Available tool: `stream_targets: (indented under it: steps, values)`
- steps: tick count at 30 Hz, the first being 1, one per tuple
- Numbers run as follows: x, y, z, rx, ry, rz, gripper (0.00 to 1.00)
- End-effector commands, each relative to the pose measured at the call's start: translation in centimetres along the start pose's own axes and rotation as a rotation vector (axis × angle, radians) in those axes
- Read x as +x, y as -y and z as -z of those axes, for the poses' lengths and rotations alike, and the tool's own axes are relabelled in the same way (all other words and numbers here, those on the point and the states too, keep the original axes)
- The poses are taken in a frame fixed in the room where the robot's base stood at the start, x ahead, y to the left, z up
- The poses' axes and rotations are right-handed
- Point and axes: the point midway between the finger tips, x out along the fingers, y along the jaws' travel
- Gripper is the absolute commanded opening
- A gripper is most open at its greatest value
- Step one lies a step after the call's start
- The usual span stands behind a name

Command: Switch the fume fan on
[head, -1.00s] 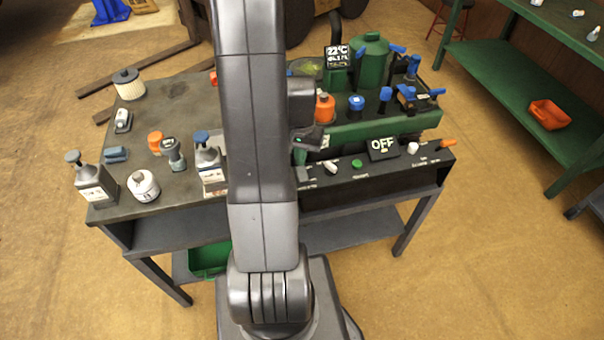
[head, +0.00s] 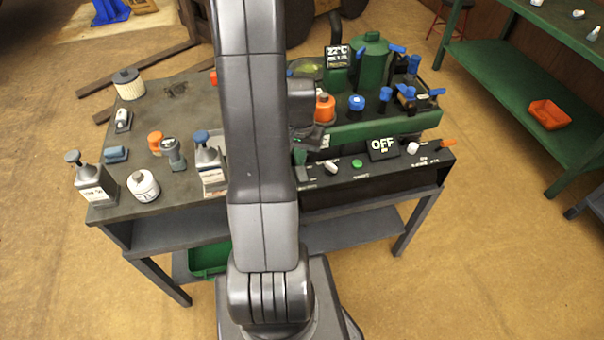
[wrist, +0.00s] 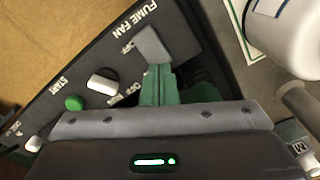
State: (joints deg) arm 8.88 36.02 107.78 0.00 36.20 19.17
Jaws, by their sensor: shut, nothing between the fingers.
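The fume fan switch is a grey rectangular paddle (wrist: 152,45) on the dark control panel (wrist: 75,60), beside the printed words FUME FAN and OFF in the wrist view. In the head view the switch (head: 304,173) sits at the panel's left end, just right of my arm. My gripper (wrist: 159,72) has its green fingers together and empty. Their tips reach the switch's near edge in the wrist view; I cannot tell whether they touch it. In the head view my arm largely hides the gripper.
Right of the switch are a white knob (head: 331,166), a green button (head: 357,164), another white knob (head: 412,148) and an orange lever (head: 447,143). Pump bottles (head: 208,160) and a white canister (head: 144,186) stand on the bench's left. A green machine (head: 385,125) stands behind the panel.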

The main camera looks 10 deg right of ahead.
Motion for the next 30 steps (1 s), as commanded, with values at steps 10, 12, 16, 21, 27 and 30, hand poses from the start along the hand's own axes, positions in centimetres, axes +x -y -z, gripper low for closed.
stream_targets:
  steps: [10,12,16,21,27,30]
  values:
    - [0.3,0.0,0.0,0.0,0.0,0.0,0.0]
    - [0.4,0.0,0.0,0.0,0.0,0.0,0.0]
    - [0.6,0.0,0.0,0.0,0.0,0.0,0.0]
    - [0.8,0.0,0.0,0.0,0.0,0.0,0.0]
    - [1.1,0.0,0.0,0.0,0.0,0.0,0.0]
    - [1.3,0.0,0.0,0.0,0.0,0.0,0.0]
